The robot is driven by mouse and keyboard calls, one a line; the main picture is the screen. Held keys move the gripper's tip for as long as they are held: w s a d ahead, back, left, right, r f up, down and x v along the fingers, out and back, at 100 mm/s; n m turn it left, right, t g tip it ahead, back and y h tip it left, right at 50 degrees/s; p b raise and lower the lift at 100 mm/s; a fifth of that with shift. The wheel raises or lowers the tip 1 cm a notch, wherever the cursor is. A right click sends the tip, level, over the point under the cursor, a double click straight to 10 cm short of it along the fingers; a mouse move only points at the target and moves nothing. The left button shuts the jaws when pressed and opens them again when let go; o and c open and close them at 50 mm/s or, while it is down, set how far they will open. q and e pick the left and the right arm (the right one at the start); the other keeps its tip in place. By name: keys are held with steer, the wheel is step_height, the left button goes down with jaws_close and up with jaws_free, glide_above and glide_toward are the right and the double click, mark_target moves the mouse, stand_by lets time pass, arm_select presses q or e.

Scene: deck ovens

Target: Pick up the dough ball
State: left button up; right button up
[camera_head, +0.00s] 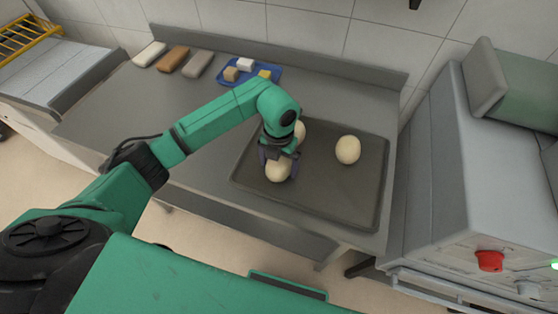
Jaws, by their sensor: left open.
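Three pale dough balls sit on a dark baking tray (330,200) on the steel counter. The nearest dough ball (278,171) is at my left gripper (277,160), whose fingers are down on either side of it. My left gripper is open; whether the fingers touch the dough cannot be told. A second dough ball (300,131) is partly hidden behind the gripper. A third dough ball (348,149) lies apart to the right with clear tray around it. My right gripper is not in view.
A blue tray (262,84) with small blocks and several loaf-shaped pieces (173,58) lie along the back of the counter (130,105). A wall stands behind. A grey machine with a red knob (489,261) stands at the right.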

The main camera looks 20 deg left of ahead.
arm_select(q)
steer(key=shift+f, duration=0.1)
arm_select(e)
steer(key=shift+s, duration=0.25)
arm_select(q)
steer(key=c, duration=1.3)
steer(key=shift+c, duration=0.2)
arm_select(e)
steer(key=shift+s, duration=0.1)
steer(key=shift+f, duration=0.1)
arm_select(q)
step_height(320, 180, up, 10)
steer(key=b, duration=0.3)
steer(key=shift+w, duration=0.15)
step_height(320, 180, up, 10)
steer(key=shift+p, duration=0.45)
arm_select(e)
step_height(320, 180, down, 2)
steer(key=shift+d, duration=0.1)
